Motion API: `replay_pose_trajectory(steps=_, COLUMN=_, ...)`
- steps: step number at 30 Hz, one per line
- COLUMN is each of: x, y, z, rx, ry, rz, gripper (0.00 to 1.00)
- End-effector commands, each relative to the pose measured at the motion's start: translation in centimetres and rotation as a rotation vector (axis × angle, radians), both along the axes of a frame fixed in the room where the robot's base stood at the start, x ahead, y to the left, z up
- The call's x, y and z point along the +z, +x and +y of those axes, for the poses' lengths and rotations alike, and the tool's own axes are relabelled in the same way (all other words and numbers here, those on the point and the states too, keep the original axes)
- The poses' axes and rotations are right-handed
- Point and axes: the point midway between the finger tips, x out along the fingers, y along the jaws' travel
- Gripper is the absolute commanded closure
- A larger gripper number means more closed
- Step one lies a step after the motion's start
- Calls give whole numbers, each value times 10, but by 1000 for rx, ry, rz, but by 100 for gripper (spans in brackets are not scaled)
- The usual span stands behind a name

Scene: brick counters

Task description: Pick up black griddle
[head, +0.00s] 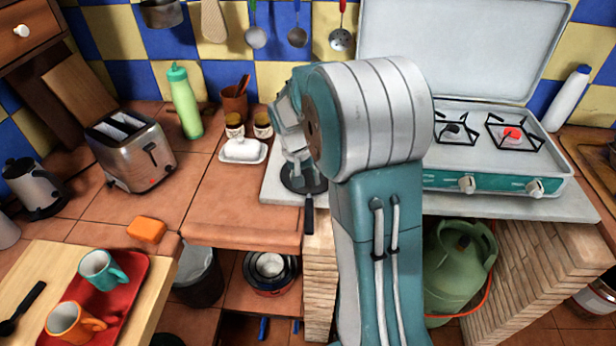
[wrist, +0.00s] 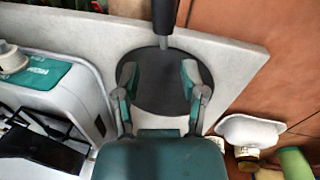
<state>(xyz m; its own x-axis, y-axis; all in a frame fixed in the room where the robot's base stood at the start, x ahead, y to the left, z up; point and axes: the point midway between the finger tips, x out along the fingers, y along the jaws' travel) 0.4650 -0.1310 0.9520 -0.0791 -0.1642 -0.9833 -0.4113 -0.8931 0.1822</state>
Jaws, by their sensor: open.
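The black griddle (head: 293,187) is a flat round pan lying on the pale counter slab left of the stove. Its short black handle (head: 309,215) points toward the front edge. In the wrist view the griddle (wrist: 158,100) is in the middle, with its handle (wrist: 165,18) at the top. My gripper (head: 303,172) is above the griddle and partly covers it in the head view. In the wrist view my gripper (wrist: 160,75) is open, with its fingertips spread over the pan and nothing between them. Whether the fingertips touch the pan is unclear.
The gas stove (head: 490,185) stands on the right of the slab. A white butter dish (head: 243,151) and small jars (head: 262,125) are just left of the slab. A toaster (head: 133,150) and green bottle (head: 185,102) stand further left. The tiled counter (head: 235,205) before the dish is clear.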

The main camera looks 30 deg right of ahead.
Motion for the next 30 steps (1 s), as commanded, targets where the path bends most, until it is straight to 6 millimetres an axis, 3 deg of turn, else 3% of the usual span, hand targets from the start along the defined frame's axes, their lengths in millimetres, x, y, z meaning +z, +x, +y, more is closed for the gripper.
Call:
replay_pose_trajectory(steps=12, x=-51, y=-8, z=-5, rx=1, ry=0, rz=2, gripper=46)
replay_pose_trajectory(steps=20, x=-55, y=-7, z=-6, rx=1, ry=0, rz=-1, gripper=46)
replay_pose_trajectory(steps=21, x=-55, y=-7, z=-6, rx=1, ry=0, rz=-1, gripper=49)
replay_pose_trajectory(steps=24, x=-55, y=-7, z=-6, rx=1, ry=0, rz=-1, gripper=93)
replay_pose_trajectory(steps=25, x=-55, y=-7, z=-6, rx=1, ry=0, rz=-1, gripper=100)
replay_pose_trajectory(steps=30, x=-55, y=-7, z=-6, rx=1, ry=0, rz=-1, gripper=100)
